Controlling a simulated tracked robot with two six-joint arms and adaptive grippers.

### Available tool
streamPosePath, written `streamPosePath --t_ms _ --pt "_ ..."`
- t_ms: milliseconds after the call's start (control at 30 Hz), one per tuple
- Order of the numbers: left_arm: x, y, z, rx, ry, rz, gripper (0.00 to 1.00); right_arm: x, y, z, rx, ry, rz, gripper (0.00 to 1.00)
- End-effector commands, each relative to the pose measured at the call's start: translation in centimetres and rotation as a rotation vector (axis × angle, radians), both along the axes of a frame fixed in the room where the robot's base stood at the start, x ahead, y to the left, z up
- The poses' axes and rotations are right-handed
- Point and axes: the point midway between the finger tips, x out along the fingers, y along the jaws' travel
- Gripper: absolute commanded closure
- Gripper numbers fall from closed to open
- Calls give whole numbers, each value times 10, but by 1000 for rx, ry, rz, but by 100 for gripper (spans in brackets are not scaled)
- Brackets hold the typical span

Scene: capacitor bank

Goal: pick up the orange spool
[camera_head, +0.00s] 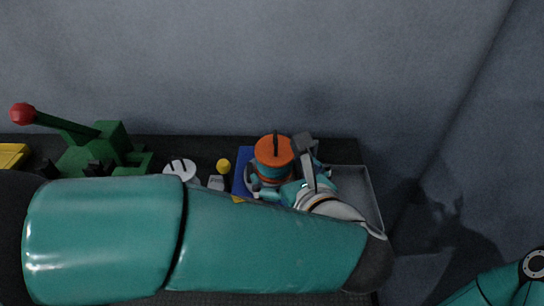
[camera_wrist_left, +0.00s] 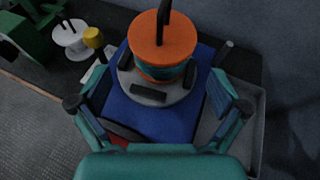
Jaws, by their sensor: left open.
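The orange spool (camera_head: 274,150) stands upright with a dark pin rising from its top and a teal band around its middle. In the left wrist view the spool (camera_wrist_left: 162,42) sits on a round grey base (camera_wrist_left: 165,100) with dark blocks, over a blue plate (camera_wrist_left: 140,122). My left gripper (camera_head: 286,172) is open, close to the spool on its near and right sides. In the left wrist view its fingers (camera_wrist_left: 160,82) are spread on either side of the grey base, with nothing held. My right gripper is not in view.
A green press (camera_head: 100,150) with a red-knobbed lever stands at the left. A white disc (camera_head: 180,168) and a yellow knob (camera_head: 223,165) are left of the spool. A grey tray (camera_head: 372,190) lies right of it, and a grey wall (camera_head: 250,60) rises behind.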

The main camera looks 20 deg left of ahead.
Motion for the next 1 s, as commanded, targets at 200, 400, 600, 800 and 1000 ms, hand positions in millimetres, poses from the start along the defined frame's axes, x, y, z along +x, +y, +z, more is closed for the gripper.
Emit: streamPosePath --t_ms 200,400,600,800,1000 --pt "11 8 -6 0 1 -1 0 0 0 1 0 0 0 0" --pt "27 19 -17 3 5 1 0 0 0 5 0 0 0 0" --pt "46 32 -28 0 3 -1 0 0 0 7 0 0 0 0" --pt "49 33 -29 0 1 -4 0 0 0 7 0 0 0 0" --pt "49 33 -29 -1 1 -3 19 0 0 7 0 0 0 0"
